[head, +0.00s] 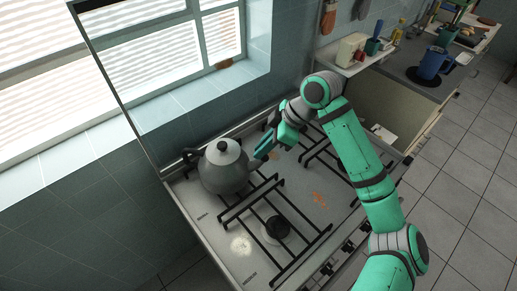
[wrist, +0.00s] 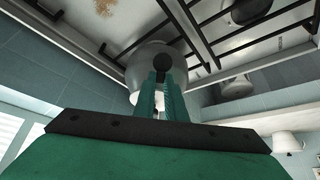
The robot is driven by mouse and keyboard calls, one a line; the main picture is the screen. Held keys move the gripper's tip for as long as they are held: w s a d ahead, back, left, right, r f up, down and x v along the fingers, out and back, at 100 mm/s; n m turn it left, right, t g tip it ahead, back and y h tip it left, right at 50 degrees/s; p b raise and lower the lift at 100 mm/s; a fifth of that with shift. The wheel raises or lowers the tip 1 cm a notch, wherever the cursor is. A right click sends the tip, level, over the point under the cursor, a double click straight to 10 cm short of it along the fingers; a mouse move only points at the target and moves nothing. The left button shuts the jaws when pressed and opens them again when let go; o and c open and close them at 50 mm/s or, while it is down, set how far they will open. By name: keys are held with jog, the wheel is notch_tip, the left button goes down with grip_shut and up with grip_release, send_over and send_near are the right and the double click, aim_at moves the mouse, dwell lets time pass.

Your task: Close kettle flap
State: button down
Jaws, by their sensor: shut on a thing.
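In the wrist view my fingertips (wrist: 162,80) are close together at a small dark round part (wrist: 162,62), which looks like the kettle flap. They are shut on it. The fingers hide part of it, so I cannot tell the flap's angle.
The stove (head: 292,184) has dark metal grates (head: 262,205) and a black burner (head: 277,228) in front of the kettle. A tiled wall and window (head: 150,60) stand behind. A counter at the right holds a blue mug (head: 431,64).

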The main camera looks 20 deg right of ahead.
jog(key=shift+d, duration=0.1)
dwell(0.3)
jog(key=c, duration=1.8)
grip_release()
jog(key=shift+r, duration=0.1)
jog(key=shift+d+r, duration=0.15)
jog(key=shift+r, duration=0.2)
jog(key=v, duration=0.9)
jog(key=shift+s+d+r, duration=0.2)
jog(key=shift+s+d, duration=0.1)
jog(key=shift+d, duration=0.05)
